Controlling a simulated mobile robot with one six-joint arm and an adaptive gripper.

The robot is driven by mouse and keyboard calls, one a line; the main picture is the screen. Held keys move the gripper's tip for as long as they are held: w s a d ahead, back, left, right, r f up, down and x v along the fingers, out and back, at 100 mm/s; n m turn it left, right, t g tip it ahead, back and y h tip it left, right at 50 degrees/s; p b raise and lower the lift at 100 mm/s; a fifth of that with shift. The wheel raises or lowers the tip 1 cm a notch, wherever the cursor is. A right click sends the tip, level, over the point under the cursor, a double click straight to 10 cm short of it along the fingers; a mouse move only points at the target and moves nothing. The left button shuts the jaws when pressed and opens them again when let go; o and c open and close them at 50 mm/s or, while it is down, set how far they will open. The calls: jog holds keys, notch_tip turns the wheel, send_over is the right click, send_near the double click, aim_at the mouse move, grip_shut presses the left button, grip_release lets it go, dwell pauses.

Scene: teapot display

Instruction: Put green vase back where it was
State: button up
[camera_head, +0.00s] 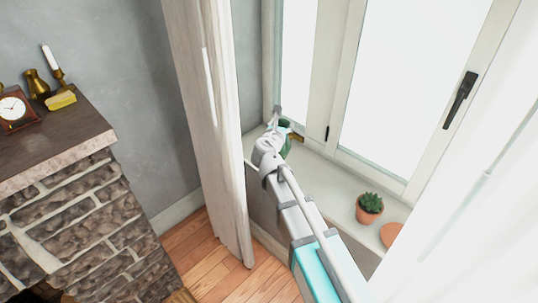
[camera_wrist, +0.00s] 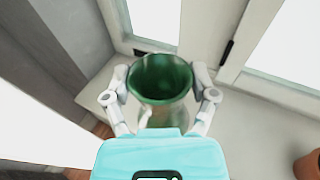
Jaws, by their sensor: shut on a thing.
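The green vase (camera_wrist: 163,80) stands upright between the fingers of my gripper (camera_wrist: 160,95) in the wrist view, its round open mouth facing the camera. The fingers close on it from left and right. In the head view the vase (camera_head: 286,142) shows partly behind my gripper (camera_head: 276,130), at the left end of the window sill (camera_head: 335,180). My gripper and arm hide much of it there. I cannot tell whether its base touches the sill.
A potted succulent (camera_head: 369,208) stands on the sill to the right, with an orange round thing (camera_head: 390,234) beside it. A white curtain (camera_head: 215,120) hangs left of my arm. A mantel (camera_head: 60,140) with a clock (camera_head: 14,108) is at far left. The sill between vase and succulent is clear.

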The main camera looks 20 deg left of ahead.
jog(key=a+y, duration=0.1)
jog(key=a, duration=0.1)
jog(key=a+n+y, duration=0.1)
jog(key=a, duration=0.1)
jog(key=shift+w+r+n, duration=0.15)
jog(key=shift+r+n, duration=0.05)
jog(key=shift+n, duration=0.1)
jog(key=shift+w+a, duration=0.1)
jog(key=w+a+f+b, duration=0.5)
jog(key=w+f+b, duration=0.4)
jog(key=w, duration=0.2)
jog(key=shift+w+a, duration=0.3)
jog(key=shift+a, duration=0.1)
